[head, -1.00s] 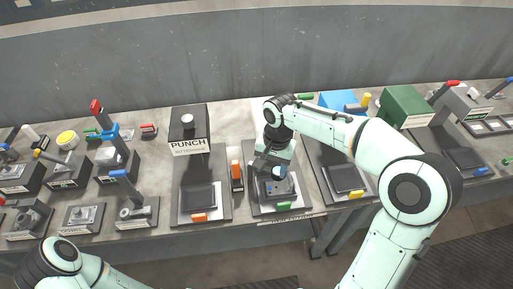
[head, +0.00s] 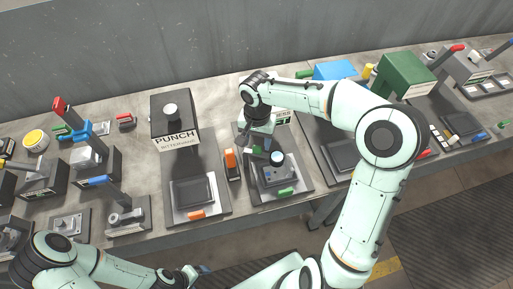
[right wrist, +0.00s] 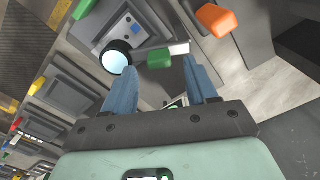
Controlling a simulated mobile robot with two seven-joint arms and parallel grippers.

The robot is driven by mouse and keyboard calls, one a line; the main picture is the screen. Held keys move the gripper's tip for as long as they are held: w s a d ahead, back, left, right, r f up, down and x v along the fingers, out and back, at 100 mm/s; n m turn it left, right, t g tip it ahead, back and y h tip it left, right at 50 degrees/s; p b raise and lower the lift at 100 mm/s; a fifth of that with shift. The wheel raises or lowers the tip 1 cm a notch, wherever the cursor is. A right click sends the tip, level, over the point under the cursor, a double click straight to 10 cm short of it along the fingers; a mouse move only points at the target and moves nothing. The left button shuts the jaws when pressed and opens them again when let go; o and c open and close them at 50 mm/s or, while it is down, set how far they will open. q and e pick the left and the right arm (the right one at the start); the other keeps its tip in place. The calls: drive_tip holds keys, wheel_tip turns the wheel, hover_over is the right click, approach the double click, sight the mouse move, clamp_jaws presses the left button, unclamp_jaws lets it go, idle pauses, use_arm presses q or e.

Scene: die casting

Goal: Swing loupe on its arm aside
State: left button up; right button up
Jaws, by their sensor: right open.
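The loupe (head: 277,157) is a small round lens with a dark rim above a dark plate at the middle station. In the right wrist view its pale blue glass (right wrist: 117,60) lies just beyond the left fingertip; whether they touch I cannot tell. A pale bar beside it runs partly behind a green block (right wrist: 160,58). My right gripper (head: 257,148) is open just left of the loupe; its blue fingers (right wrist: 158,72) show nothing held between them. My left gripper (head: 197,272) is low at the front, its jaws too small to read.
An orange handle (head: 231,158) stands close left of the station, and a green handle (head: 286,191) is at its front. The PUNCH block (head: 175,120) is to the left. A blue box (head: 334,70) and green box (head: 404,76) stand right. Free floor lies before the bench.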

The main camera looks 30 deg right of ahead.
sight(257, 147)
drive_tip(key=f, duration=0.2)
drive_tip(key=shift+s+f+b, duration=0.4)
drive_tip(key=shift+w+f, duration=0.15)
drive_tip(key=shift+f, duration=0.15)
drive_tip(key=shift+w+f, duration=0.15)
drive_tip(key=shift+w, duration=0.1)
use_arm(q)
drive_tip(key=shift+s+f, duration=1)
drive_tip(key=shift+f, duration=0.1)
use_arm(e)
clamp_jaws()
